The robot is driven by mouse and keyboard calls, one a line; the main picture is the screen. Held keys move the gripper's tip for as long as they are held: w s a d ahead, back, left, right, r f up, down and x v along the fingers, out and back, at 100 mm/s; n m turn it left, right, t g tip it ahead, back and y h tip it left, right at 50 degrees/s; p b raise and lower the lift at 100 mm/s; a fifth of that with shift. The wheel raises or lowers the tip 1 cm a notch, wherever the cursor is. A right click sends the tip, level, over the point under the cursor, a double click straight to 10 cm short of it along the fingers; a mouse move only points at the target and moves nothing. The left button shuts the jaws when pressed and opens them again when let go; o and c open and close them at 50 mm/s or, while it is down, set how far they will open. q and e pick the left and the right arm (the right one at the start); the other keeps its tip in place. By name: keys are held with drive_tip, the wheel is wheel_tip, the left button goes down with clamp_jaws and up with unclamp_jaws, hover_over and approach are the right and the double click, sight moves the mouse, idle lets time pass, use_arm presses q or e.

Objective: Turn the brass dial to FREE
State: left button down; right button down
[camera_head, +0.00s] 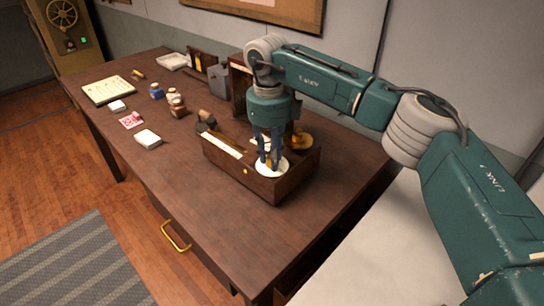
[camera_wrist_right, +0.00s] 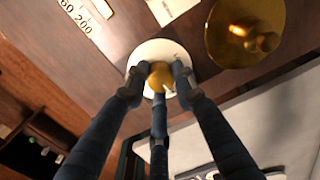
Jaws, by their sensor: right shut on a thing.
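The brass dial (camera_wrist_right: 159,75) is a small round knob at the centre of a white round plate (camera_wrist_right: 143,50), on top of a dark wooden box (camera_head: 293,184). In the head view the white plate (camera_head: 285,168) shows below my fingers. My right gripper (camera_head: 269,160) points down over it, its three blue-grey fingers closed around the dial; the fingers also show in the wrist view (camera_wrist_right: 158,82). They cover part of the plate, and I cannot read its markings or where the dial points. My left gripper is not in view.
A brass pan (camera_head: 300,142) stands right behind the dial. A dark-headed tool (camera_head: 206,121) lies at the box's left end. Small jars (camera_head: 177,105), a white block (camera_head: 148,139) and a pale board (camera_head: 109,90) are farther left. The table's front (camera_head: 195,205) is clear.

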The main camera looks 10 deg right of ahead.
sight(270, 158)
drive_tip(key=shift+w+r+m, duration=0.15)
drive_tip(key=shift+m, duration=0.35)
drive_tip(key=c, duration=1.4)
unclamp_jaws()
drive_tip(key=shift+c, duration=0.2)
wheel_tip(270, 158, up, 12)
drive_tip(key=shift+a, duration=0.25)
drive_tip(key=shift+s, duration=0.2)
